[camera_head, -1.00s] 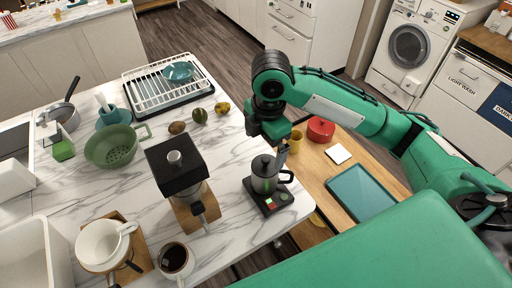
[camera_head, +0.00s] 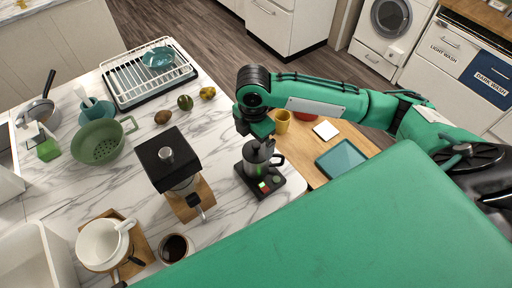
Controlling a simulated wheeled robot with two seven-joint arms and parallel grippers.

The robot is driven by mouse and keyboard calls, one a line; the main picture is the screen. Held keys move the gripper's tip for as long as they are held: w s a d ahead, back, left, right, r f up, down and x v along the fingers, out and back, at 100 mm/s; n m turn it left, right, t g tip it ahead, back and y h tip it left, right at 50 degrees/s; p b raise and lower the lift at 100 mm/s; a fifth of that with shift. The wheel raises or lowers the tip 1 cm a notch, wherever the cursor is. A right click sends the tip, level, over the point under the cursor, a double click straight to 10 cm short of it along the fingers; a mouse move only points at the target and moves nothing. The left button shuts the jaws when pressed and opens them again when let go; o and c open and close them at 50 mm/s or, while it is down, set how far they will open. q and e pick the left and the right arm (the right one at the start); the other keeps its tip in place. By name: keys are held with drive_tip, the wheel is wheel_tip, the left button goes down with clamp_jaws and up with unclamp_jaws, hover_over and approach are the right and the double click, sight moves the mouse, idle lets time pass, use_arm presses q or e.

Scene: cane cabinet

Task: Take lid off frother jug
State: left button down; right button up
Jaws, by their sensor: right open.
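The frother jug (camera_head: 257,165) is a dark grey jug with a handle on its right side. It stands upright on its black base (camera_head: 262,184), which has a red and a green button, near the right edge of the marble counter. Its lid (camera_head: 254,150) is on top and partly hidden by my right gripper. My right gripper (camera_head: 263,143) is open, pointing down right over the lid. Whether its fingers touch the lid cannot be told. My left gripper is not in view.
A black-topped coffee grinder (camera_head: 168,160) stands left of the jug. A green colander (camera_head: 97,143) and dish rack (camera_head: 135,82) are further left.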

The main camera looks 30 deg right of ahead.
sight(256, 145)
drive_tip(key=f+p, duration=0.1)
drive_tip(key=f, duration=0.2)
drive_tip(key=shift+s+d+p, duration=0.15)
drive_tip(key=shift+d+p, duration=0.2)
drive_tip(key=shift+f, duration=0.5)
drive_tip(key=c, duration=1)
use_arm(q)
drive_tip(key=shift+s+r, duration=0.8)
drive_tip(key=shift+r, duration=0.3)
use_arm(e)
drive_tip(key=shift+c, duration=0.2)
drive_tip(key=shift+r, duration=0.15)
